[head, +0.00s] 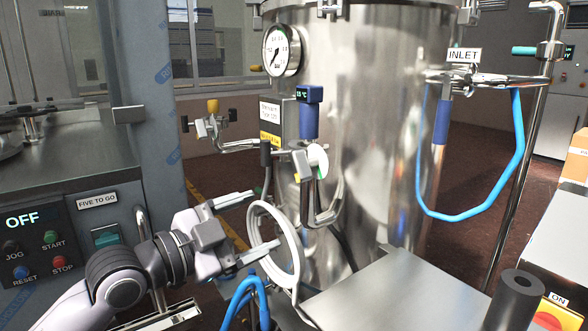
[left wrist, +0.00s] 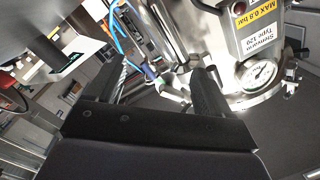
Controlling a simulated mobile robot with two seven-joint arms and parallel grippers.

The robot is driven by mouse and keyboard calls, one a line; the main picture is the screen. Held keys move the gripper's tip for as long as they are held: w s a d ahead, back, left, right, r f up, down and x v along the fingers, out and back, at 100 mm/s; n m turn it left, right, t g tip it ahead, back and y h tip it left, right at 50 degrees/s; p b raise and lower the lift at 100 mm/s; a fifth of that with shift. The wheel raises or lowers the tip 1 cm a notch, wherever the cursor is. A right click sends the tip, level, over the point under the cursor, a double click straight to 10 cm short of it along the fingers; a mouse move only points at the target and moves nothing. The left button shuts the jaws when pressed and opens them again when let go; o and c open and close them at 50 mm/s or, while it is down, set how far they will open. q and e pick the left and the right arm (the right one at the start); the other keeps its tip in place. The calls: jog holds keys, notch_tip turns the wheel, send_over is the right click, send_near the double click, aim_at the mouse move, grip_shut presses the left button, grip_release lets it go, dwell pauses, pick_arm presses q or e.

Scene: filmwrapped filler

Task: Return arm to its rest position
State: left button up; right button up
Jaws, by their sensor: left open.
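My left arm (head: 125,275) reaches in from the lower left in the head view. Its gripper (head: 250,224) is open, with its fingers pointing right towards the steel tank (head: 370,140). A white ring-shaped part (head: 292,250) stands at the fingertips; I cannot tell whether they touch it. In the left wrist view the two dark fingers of the gripper (left wrist: 165,85) are spread apart, and nothing is clearly held between them. The tank's gauge (left wrist: 259,73) and yellow-marked label plate (left wrist: 255,18) lie to the right of the fingers there. My right gripper is not seen.
A control cabinet (head: 60,215) with an OFF display stands close on the left. A blue hose (head: 462,215) hangs under the INLET sign (head: 463,55). Valves and pipes (head: 215,130) stick out from the tank. A grey flat top (head: 395,290) and a black cylinder (head: 516,298) are at the lower right.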

pick_arm(q)
jog(key=s+a+f+n+y+p, duration=0.1)
jog(key=s+a+f+n+y, duration=0.15)
jog(key=f, duration=0.45)
jog(key=s+a+f+n+t+y+p, duration=0.1)
jog(key=f+n+y, duration=0.1)
jog(key=f+n, duration=0.35)
jog(key=s+a+f+n+y+p, duration=0.1)
jog(key=s+a+f+n+y, duration=0.1)
jog(key=f, duration=0.6)
jog(key=s+a+f+n+g+y+p, duration=0.1)
jog(key=s+a+f+n+y, duration=0.1)
jog(key=s+f, duration=0.5)
jog(key=s+a+f+n+g+y+p, duration=0.1)
jog(key=s+a+f, duration=0.4)
jog(key=s, duration=0.5)
notch_tip(320, 180, down, 2)
jog(key=shift+s+a+f+n+g+y+p, duration=0.15)
jog(key=shift+s+n+g+y+p, duration=0.3)
jog(key=shift+n+y, duration=0.55)
jog(key=shift+w+h, duration=0.1)
jog(key=shift+h, duration=0.15)
